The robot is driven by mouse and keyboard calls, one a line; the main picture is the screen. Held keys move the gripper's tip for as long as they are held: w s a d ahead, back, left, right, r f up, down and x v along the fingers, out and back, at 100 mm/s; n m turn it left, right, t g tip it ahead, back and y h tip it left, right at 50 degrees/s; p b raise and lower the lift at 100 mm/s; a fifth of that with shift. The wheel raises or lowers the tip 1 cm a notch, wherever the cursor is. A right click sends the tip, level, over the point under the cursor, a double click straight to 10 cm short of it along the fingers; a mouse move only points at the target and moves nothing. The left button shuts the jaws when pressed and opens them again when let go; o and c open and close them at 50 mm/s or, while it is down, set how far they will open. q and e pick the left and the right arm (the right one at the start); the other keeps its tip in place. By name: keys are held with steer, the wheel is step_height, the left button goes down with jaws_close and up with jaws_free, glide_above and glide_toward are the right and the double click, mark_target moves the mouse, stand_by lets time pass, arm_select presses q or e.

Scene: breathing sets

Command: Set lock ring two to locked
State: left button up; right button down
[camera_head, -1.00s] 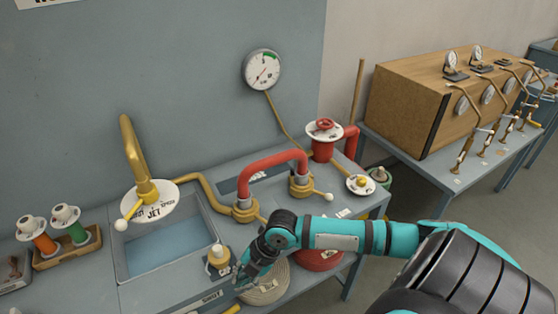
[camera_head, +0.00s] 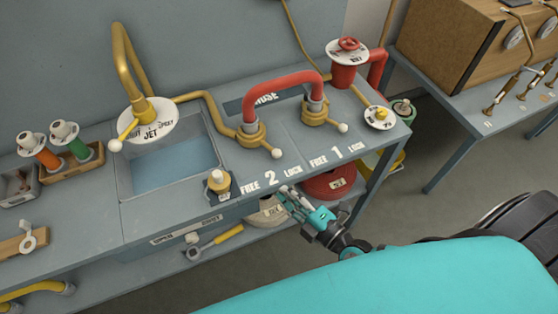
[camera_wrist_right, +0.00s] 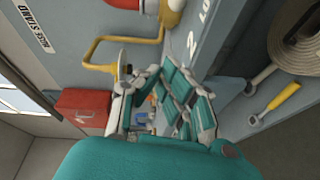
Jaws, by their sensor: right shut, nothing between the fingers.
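Lock ring two (camera_head: 251,136) is a brass ring on the bench at the left foot of the red hose arch (camera_head: 284,82). Its short lever ends in a white knob (camera_head: 277,153) pointing down and right, above the lettering FREE 2 LOCK (camera_head: 271,179). My right gripper (camera_head: 284,192) is shut and empty at the bench's front edge, just below that lettering, apart from the lever. In the right wrist view the figure 2 (camera_wrist_right: 190,42) shows beyond the fingers; the ring itself is not clear there. My left gripper is out of view.
Lock ring one (camera_head: 315,112), with a similar lever, sits to the right. A brass-topped fitting (camera_head: 217,182) stands left of the lettering, beside the sink (camera_head: 175,165). A red hose coil (camera_head: 330,184) lies below the bench edge.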

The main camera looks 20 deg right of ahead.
mark_target(279, 168)
steer(key=x, duration=0.9)
steer(key=shift+r, duration=0.15)
steer(key=shift+w+d+f, duration=0.2)
steer(key=shift+w+d, duration=0.15)
steer(key=shift+d, duration=0.2)
steer(key=shift+w+d+f, duration=0.2)
steer(key=shift+w+d, duration=0.15)
steer(key=shift+d, duration=0.15)
steer(key=shift+w+d+f, duration=0.1)
steer(key=shift+w+d, duration=0.2)
steer(key=shift+d, duration=0.3)
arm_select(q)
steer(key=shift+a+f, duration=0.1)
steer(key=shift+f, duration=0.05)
arm_select(e)
steer(key=shift+w+d+f+y+b, duration=0.15)
steer(key=shift+d+y+b, duration=0.2)
steer(key=shift+y+b, duration=0.25)
steer(key=shift+w+d+n+g+b, duration=0.2)
steer(key=shift+d+n+g+b, duration=0.1)
steer(key=shift+d+n+b, duration=0.3)
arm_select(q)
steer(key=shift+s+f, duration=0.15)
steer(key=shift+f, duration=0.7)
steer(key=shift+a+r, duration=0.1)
